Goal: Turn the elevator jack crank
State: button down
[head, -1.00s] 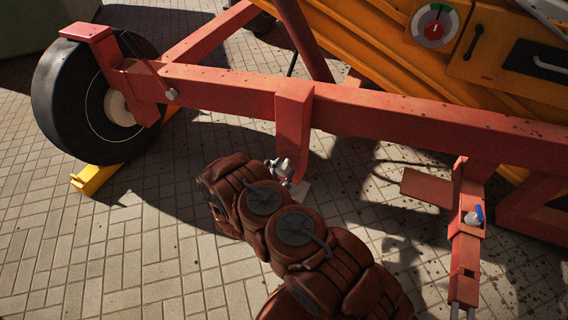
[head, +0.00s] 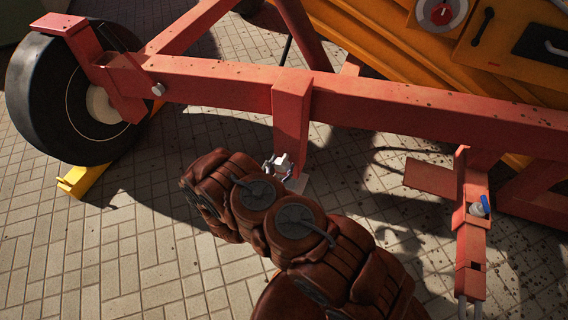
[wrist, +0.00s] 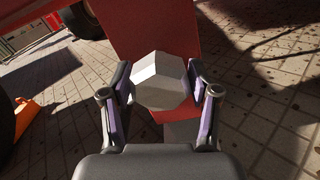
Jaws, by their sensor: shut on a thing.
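The crank's pale grey, many-sided knob (wrist: 160,80) is in the middle of the wrist view, in front of a red post (wrist: 155,30). My gripper (wrist: 158,71) has one dark finger with a purple pad on each side of the knob and is shut on it. In the head view the pale crank part (head: 279,167) shows at the foot of the red post (head: 291,125), just past the end of my brown-covered arm. My arm hides most of the gripper there. The rest of the crank is not clearly visible.
A long red frame beam (head: 420,108) crosses above my arm. A black wheel (head: 50,110) with a yellow chock (head: 78,182) stands at the left. A red bracket (head: 472,225) with a blue-tipped fitting is at the right. Paving at the lower left is clear.

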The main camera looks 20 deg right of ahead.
jog(key=shift+a+f, duration=0.1)
jog(key=shift+a, duration=0.05)
jog(key=c, duration=0.5)
grip_release()
jog(key=shift+o, duration=1.3)
jog(key=v, duration=1.2)
